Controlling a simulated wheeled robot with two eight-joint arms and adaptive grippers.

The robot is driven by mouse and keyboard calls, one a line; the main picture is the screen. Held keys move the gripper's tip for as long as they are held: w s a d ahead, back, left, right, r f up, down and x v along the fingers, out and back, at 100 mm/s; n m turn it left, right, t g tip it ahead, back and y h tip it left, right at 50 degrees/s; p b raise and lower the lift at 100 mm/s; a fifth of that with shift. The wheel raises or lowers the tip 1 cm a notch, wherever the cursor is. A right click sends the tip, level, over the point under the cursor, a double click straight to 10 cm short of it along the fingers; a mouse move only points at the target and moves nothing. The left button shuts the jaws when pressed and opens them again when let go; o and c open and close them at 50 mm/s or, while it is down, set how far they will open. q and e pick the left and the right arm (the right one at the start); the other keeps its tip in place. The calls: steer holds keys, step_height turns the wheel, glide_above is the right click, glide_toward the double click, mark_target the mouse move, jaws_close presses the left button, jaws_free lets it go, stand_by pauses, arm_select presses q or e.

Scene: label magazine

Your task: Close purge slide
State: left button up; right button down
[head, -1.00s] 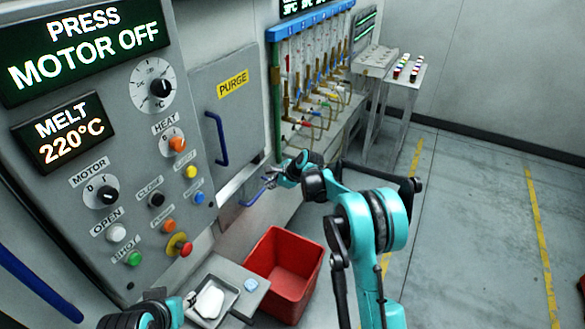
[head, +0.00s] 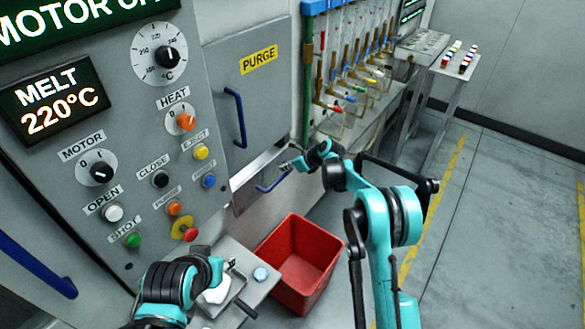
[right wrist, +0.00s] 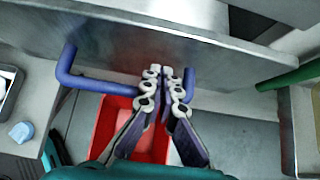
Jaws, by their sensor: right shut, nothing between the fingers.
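The purge slide is a grey metal plate (head: 243,196) with a blue bar handle (head: 270,186), low on the machine under the PURGE door. It also shows in the right wrist view as a wide grey panel (right wrist: 225,55) with the blue handle (right wrist: 95,84). My right gripper (head: 287,168) is shut and empty right at this handle. In the right wrist view its fingertips (right wrist: 158,72) overlap the bar near its right end; I cannot tell whether they touch. My left gripper (head: 232,268) is over the small metal tray; its finger opening is unclear.
The PURGE door (head: 250,75) has its own blue handle (head: 236,118). A red bin (head: 300,262) stands on the floor below the slide. The small tray (head: 243,301) holds a white piece (head: 217,292), with a pale blue round item (head: 260,274) beside it. Floor at right is clear.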

mark_target(277, 160)
steer(key=shift+w+a+f, duration=0.25)
steer(key=shift+a+f, duration=0.1)
steer(key=shift+f, duration=0.1)
steer(key=w+a, duration=0.1)
steer(key=a, duration=0.1)
steer(key=w+a, duration=0.1)
steer(key=shift+w+a, duration=0.35)
steer(key=shift+a, duration=0.05)
steer(key=shift+r, duration=0.15)
steer(key=shift+r, duration=0.15)
